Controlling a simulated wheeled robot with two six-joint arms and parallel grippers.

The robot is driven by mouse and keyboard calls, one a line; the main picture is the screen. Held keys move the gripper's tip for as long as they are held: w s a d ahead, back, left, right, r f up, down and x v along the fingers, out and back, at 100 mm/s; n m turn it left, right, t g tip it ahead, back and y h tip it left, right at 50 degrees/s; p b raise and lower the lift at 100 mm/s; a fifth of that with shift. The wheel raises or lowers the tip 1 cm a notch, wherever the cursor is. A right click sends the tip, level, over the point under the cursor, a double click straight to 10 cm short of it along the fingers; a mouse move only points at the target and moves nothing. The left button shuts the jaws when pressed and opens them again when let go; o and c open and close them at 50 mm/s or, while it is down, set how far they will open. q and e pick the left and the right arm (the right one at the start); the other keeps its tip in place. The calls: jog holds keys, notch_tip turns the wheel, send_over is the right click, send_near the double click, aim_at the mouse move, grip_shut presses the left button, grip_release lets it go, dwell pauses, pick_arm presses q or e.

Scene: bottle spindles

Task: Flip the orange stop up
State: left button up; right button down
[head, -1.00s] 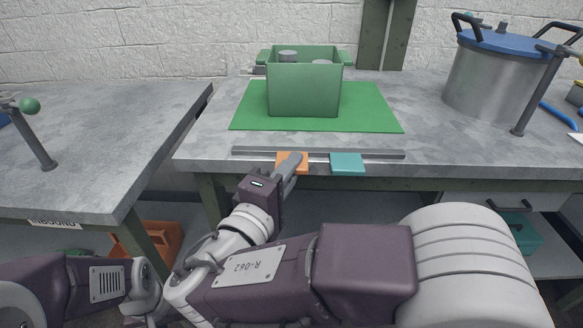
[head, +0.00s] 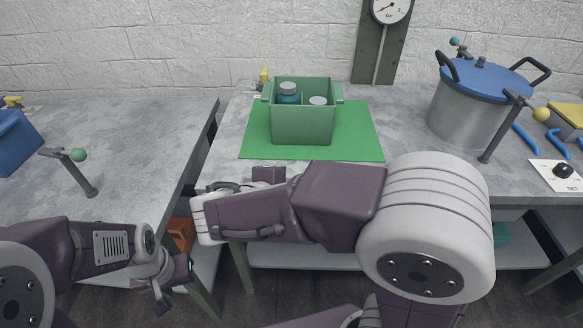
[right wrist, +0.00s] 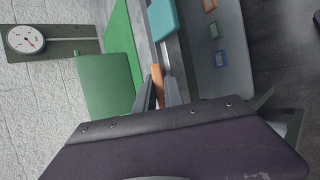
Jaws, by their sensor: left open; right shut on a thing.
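The orange stop (right wrist: 157,78) shows nearly edge-on in the right wrist view, between the fingers of my right gripper (right wrist: 160,92), which is shut on it. The teal stop (right wrist: 162,18) is farther along the rail in that view. In the head view my right arm hides both stops and the rail; only the purple body of the right gripper shows at the table's front edge, its fingertips hidden. My left gripper (head: 165,292) is open and empty, low at the left, below the table tops.
A green box (head: 303,125) holding jars stands on a green mat (head: 362,140). A gauge (head: 391,9) is at the back. The left table has a green-knobbed lever (head: 79,155) and a blue bin (head: 14,142).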

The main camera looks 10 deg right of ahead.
jog(key=r+g+p, duration=0.1)
jog(key=p, duration=0.4)
jog(key=w+r+g+y+p, duration=0.1)
jog(key=g+p, duration=0.1)
jog(key=p, duration=0.3)
jog(key=w+r+n+g+p, duration=0.1)
jog(key=p, duration=0.4)
jog(key=shift+d+r+g+y+p, duration=0.25)
jog(key=shift+d+g+y+p, duration=0.05)
jog(key=shift+g+y, duration=0.1)
jog(key=g+p, duration=0.1)
jog(key=p, duration=0.2)
jog(key=w+g+p, duration=0.1)
jog(key=p, duration=0.3)
jog(key=n+g+y+p, duration=0.1)
jog(key=p, duration=0.2)
jog(key=shift+w+d+f+g+p, duration=0.2)
jog(key=shift+w+f+g+p, duration=0.05)
jog(key=shift+w+g+p, duration=0.05)
jog(key=shift+w+f+g+y+p, duration=0.2)
jog(key=shift+f+g+y+p, duration=0.15)
jog(key=shift+p, duration=0.6)
jog(key=c, duration=1.4)
grip_release()
jog(key=shift+c, duration=0.2)
jog(key=shift+r, duration=0.1)
